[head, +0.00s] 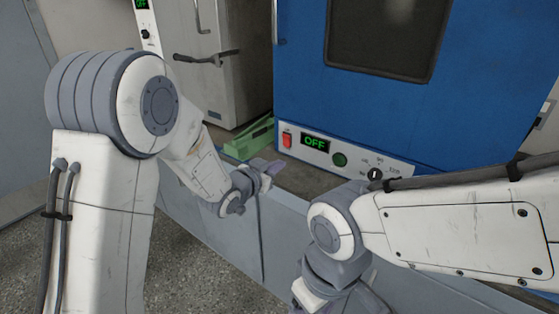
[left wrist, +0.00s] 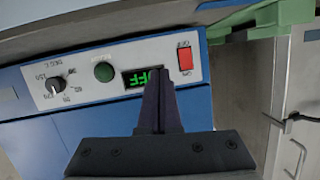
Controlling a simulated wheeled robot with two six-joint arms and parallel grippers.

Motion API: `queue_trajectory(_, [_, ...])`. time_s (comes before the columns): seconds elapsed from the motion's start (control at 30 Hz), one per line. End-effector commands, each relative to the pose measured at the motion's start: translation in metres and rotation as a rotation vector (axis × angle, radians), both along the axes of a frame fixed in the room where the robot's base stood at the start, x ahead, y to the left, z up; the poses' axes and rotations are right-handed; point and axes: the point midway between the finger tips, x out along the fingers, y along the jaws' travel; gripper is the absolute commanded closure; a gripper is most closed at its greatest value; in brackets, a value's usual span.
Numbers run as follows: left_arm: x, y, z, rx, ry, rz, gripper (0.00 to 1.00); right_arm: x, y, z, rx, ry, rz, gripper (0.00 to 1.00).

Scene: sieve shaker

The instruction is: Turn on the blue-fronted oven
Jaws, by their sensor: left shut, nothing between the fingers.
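The blue-fronted oven (head: 305,100) stands at the back right, with a white control panel (head: 322,160) below its blue door. The panel has a red switch (head: 287,138), a display (head: 315,143) reading OFF in green, a green button (head: 340,159) and a black dial (head: 374,174). My left gripper (head: 274,166) is shut and empty, in front of and below the red switch. In the left wrist view the panel is upside down, and the shut fingers (left wrist: 158,82) overlap the display's edge, left of the red switch (left wrist: 185,58). My right gripper's fingers are out of view.
A second, light-coloured oven (head: 215,90) with a dark handle stands to the left, its display also reading OFF. A green object (head: 245,145) lies on the counter between the ovens. The grey counter front (head: 285,225) runs below the panel.

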Motion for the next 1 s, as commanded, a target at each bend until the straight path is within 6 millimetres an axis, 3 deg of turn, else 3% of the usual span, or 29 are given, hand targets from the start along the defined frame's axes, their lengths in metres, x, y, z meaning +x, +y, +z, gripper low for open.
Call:
queue_trajectory(0.03, [0.013, 0.01, -0.029, -0.052, -0.063, -0.006, 1.0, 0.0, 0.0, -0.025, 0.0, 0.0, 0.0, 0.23])
queue_trajectory(0.13, [0.026, 0.024, -0.043, -0.166, -0.206, -0.04, 1.0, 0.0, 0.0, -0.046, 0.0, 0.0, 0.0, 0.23])
queue_trajectory(0.3, [0.026, 0.051, -0.058, -0.33, -0.387, -0.083, 1.0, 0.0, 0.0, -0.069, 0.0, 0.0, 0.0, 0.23])
queue_trajectory(0.53, [0.018, 0.07, -0.06, -0.428, -0.49, -0.105, 1.0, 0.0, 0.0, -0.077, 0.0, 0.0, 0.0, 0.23])
queue_trajectory(1.0, [0.024, 0.064, -0.054, -0.43, -0.497, -0.108, 1.0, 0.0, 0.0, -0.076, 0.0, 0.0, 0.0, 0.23])
